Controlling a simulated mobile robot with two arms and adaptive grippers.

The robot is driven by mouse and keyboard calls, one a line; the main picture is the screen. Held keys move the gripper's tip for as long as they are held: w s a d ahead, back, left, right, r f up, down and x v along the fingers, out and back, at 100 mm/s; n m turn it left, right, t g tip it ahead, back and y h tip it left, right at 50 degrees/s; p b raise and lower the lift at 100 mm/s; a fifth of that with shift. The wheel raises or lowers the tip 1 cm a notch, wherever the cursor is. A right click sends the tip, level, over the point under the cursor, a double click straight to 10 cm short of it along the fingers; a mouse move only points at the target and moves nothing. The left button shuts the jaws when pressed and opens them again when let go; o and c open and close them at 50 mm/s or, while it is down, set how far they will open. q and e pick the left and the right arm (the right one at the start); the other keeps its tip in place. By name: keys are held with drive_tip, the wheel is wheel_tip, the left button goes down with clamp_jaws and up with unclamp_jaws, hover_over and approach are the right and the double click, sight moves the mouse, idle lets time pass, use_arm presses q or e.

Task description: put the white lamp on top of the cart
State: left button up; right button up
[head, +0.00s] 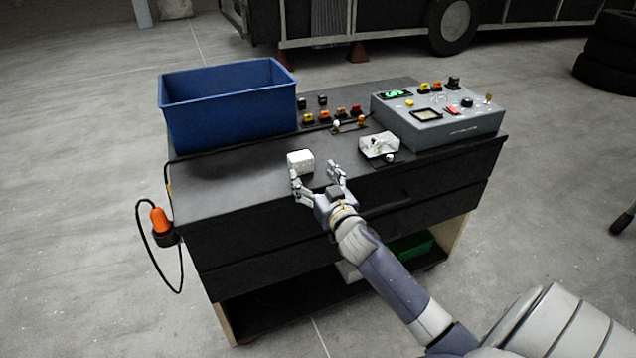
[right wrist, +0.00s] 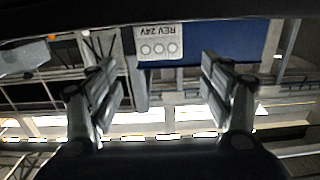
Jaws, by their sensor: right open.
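The white lamp (head: 300,161) is a small white block on the black top of the cart (head: 228,189), near its front edge. In the right wrist view the lamp (right wrist: 159,42) shows upside-down lettering, "REV 24V", and three round marks. My right gripper (head: 316,171) is open at the cart's front edge, with its fingers just in front of the lamp. In the right wrist view the lamp appears between the spread fingers of my right gripper (right wrist: 160,72), with a gap on each side. Whether a finger touches it I cannot tell. My left gripper is out of view.
A blue bin (head: 230,110) stands at the cart's back left. A grey control box (head: 440,118) stands at the right. A clear-and-white device (head: 379,146) lies right of my gripper, and several coloured switches are behind. An orange lamp (head: 159,220) hangs on the left side. The front left top is bare.

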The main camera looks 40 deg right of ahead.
drive_tip(key=shift+v, duration=1.2)
drive_tip(key=shift+f, duration=0.1)
drive_tip(key=s+a+f+g+y, duration=0.1)
drive_tip(key=s+f+g, duration=0.1)
drive_tip(key=f, duration=0.8)
drive_tip(key=s+a+f+g, duration=0.1)
drive_tip(key=f+g, duration=0.1)
drive_tip(key=f, duration=0.8)
drive_tip(key=s+a+f+n+g+y, duration=0.1)
drive_tip(key=s+a+f+g, duration=0.15)
drive_tip(key=s+f, duration=0.65)
drive_tip(key=s+a+f+n+g, duration=0.1)
drive_tip(key=s+a+f+g, duration=0.2)
drive_tip(key=f, duration=1)
drive_tip(key=s+a+f+n+g, duration=0.1)
drive_tip(key=s+a+f+g, duration=0.1)
drive_tip(key=s+f, duration=0.4)
drive_tip(key=s+a+f+n+g+y, duration=0.1)
drive_tip(key=s+a+f, duration=0.3)
drive_tip(key=s, duration=1.3)
drive_tip(key=s+a+f+n+g+y, duration=0.1)
drive_tip(key=s+a+f+g, duration=0.2)
drive_tip(key=s+f, duration=0.4)
drive_tip(key=s+g, duration=0.1)
drive_tip(key=s, duration=0.4)
drive_tip(key=shift+f, duration=0.35)
drive_tip(key=shift+s+a, duration=0.15)
drive_tip(key=shift+r+p, duration=0.9)
drive_tip(key=shift+r, duration=0.05)
